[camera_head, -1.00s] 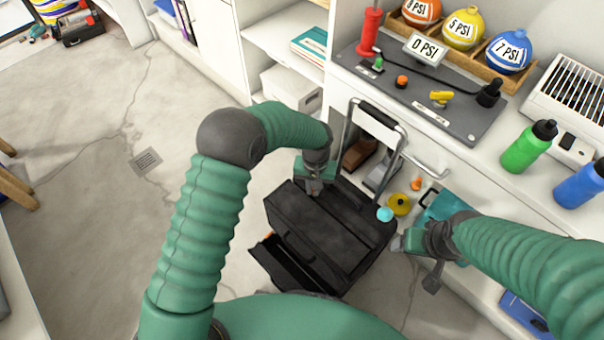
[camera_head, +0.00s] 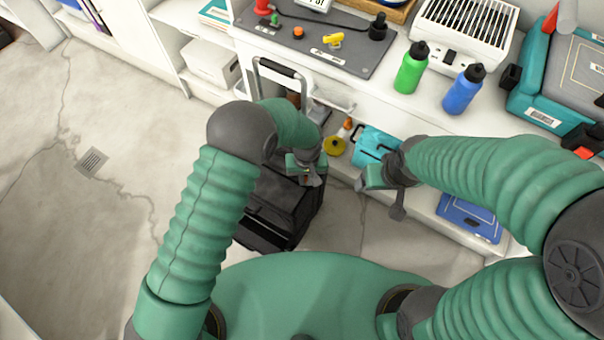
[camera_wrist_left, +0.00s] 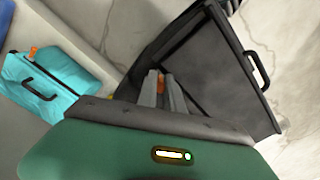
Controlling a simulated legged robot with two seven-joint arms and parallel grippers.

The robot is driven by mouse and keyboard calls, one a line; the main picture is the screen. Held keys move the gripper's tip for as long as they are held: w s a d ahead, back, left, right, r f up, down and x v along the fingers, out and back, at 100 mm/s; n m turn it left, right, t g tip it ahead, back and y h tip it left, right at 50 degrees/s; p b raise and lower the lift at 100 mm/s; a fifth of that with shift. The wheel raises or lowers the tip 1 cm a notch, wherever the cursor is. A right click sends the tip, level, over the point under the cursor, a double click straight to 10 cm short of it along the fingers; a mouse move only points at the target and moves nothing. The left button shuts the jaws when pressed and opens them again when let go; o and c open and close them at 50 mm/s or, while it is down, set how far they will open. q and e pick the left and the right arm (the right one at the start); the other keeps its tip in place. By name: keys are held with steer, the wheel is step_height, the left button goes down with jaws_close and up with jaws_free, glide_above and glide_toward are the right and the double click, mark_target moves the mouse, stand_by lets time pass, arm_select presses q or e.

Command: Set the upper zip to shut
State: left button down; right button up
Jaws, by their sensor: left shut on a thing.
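A black wheeled bag (camera_head: 265,222) with a pull-up handle (camera_head: 280,70) stands on the floor in the head view, partly hidden by my left arm. My left gripper (camera_head: 312,178) is over its right side. In the left wrist view, the fingers of my left gripper (camera_wrist_left: 160,80) are close together at the bag (camera_wrist_left: 205,80), shut on a small orange piece (camera_wrist_left: 161,79) that looks like a zip pull. How far the zip is closed cannot be told. My right gripper (camera_head: 364,182) hangs to the right, apart from the bag; its jaw opening is unclear.
A teal bag (camera_head: 374,146) and a yellow round thing (camera_head: 334,146) sit low behind the grippers. The counter above holds a green bottle (camera_head: 410,70), a blue bottle (camera_head: 463,92) and a teal case (camera_head: 560,90). The floor on the left is clear.

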arm_select(q)
steer(key=shift+s+d, duration=0.2)
steer(key=shift+d, duration=0.05)
steer(key=c, duration=1.9)
jaws_free()
steer(key=shift+c, duration=0.2)
steer(key=o, duration=0.5)
steer(key=shift+c, duration=0.2)
steer(key=shift+d, duration=0.1)
steer(key=shift+w+r, duration=0.1)
steer(key=shift+r, duration=0.15)
step_height(320, 180, up, 16)
steer(key=p, duration=0.4)
steer(key=shift+p, duration=0.4)
steer(key=shift+d+r, duration=0.1)
